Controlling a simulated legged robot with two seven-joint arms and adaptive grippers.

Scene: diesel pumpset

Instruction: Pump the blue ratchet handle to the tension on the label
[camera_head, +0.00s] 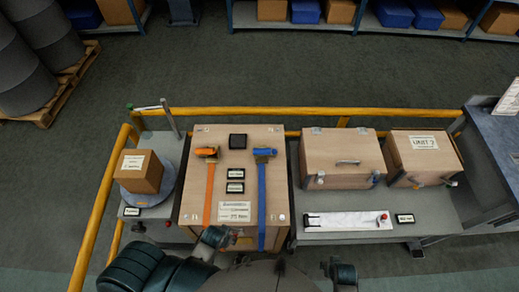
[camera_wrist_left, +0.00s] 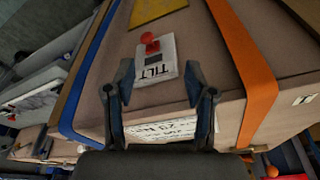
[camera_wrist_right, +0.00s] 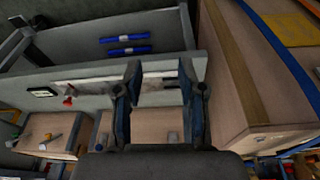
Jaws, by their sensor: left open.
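A large wooden crate (camera_head: 215,135) stands on the bench with an orange strap (camera_head: 209,190) and a blue strap (camera_head: 262,205) over it. The blue ratchet handle (camera_head: 265,153) lies on top at the blue strap's far end. An orange ratchet (camera_head: 207,152) sits to its left. Small labels (camera_head: 235,174) lie between the straps; their text is unreadable. My left gripper (camera_wrist_left: 158,88) is open and empty, facing a crate side with a TILT tag (camera_wrist_left: 156,60), between the straps. My right gripper (camera_wrist_right: 160,85) is open and empty beside the crate. The head view shows neither set of fingertips clearly.
A small box (camera_head: 138,171) sits on a round plate to the left. Two wooden cases (camera_head: 343,158) (camera_head: 424,157) and a white strip with a red knob (camera_head: 347,221) are to the right. A yellow rail (camera_head: 270,112) runs behind the bench.

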